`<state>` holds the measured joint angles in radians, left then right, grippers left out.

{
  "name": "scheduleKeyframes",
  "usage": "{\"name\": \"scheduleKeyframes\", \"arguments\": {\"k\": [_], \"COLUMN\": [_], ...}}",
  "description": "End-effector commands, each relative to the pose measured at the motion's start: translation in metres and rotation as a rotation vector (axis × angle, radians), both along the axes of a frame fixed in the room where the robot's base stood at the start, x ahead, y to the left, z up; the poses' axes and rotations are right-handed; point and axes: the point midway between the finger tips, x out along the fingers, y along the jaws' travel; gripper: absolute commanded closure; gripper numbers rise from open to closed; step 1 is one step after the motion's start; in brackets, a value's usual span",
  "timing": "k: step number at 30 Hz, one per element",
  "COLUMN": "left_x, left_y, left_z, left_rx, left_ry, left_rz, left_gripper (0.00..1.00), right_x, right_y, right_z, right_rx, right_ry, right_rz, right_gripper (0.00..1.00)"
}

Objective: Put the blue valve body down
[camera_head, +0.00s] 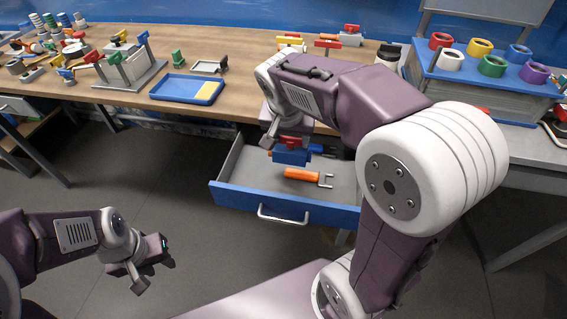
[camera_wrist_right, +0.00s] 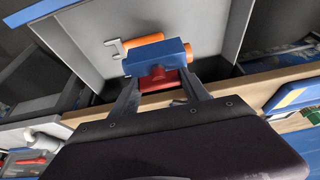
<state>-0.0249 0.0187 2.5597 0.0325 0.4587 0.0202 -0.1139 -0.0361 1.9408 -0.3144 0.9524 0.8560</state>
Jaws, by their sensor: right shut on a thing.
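The blue valve body (camera_head: 291,158) has a red part on it and hangs over the open drawer (camera_head: 225,191). My right gripper (camera_head: 287,143) is shut on it. In the right wrist view the blue valve body (camera_wrist_right: 157,56) sits between the fingertips of my right gripper (camera_wrist_right: 161,84), with the red part between the fingers. Whether its underside touches anything in the drawer cannot be told. My left gripper (camera_head: 153,272) is low at the left, empty and open, far from the drawer.
An orange-handled wrench (camera_head: 302,174) lies in the drawer, and also shows in the right wrist view (camera_wrist_right: 143,40). A blue tray (camera_head: 187,88) and several valves stand on the workbench above. The drawer's front left is clear.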

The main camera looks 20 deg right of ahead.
Motion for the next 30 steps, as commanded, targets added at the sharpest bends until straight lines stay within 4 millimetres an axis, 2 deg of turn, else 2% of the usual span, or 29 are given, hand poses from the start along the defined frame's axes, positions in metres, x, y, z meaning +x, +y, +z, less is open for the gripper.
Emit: {"name": "scheduleKeyframes", "arguments": {"k": [1,6,12,19,25,30], "left_x": [0.0,0.0,0.0,0.0,0.0,0.0], "left_y": [0.0,0.0,0.0,0.0,0.0,0.0], "left_z": [-0.006,-0.016,-0.02,-0.023,-0.039,-0.036], "left_rx": [0.0,0.0,0.0,0.0,0.0,0.0], "left_ry": [0.0,0.001,0.001,0.001,0.001,0.001], "left_rz": [0.0,0.0,0.0,0.0,0.0,0.0], "left_gripper": [0.64,0.64,0.64,0.64,0.64,0.64], "right_x": [0.008,0.04,0.063,0.066,0.065,0.066], "right_y": [0.011,0.048,0.074,0.077,0.077,0.077], "right_z": [-0.013,-0.042,-0.06,-0.067,-0.102,-0.101], "right_rx": [0.0,-0.001,0.0,0.001,0.0,0.0], "right_ry": [0.004,0.004,0.001,0.001,0.001,0.0], "right_rz": [0.008,0.006,0.003,0.0,0.001,0.001], "right_gripper": [1.0,1.0,1.0,1.0,1.0,1.0]}}
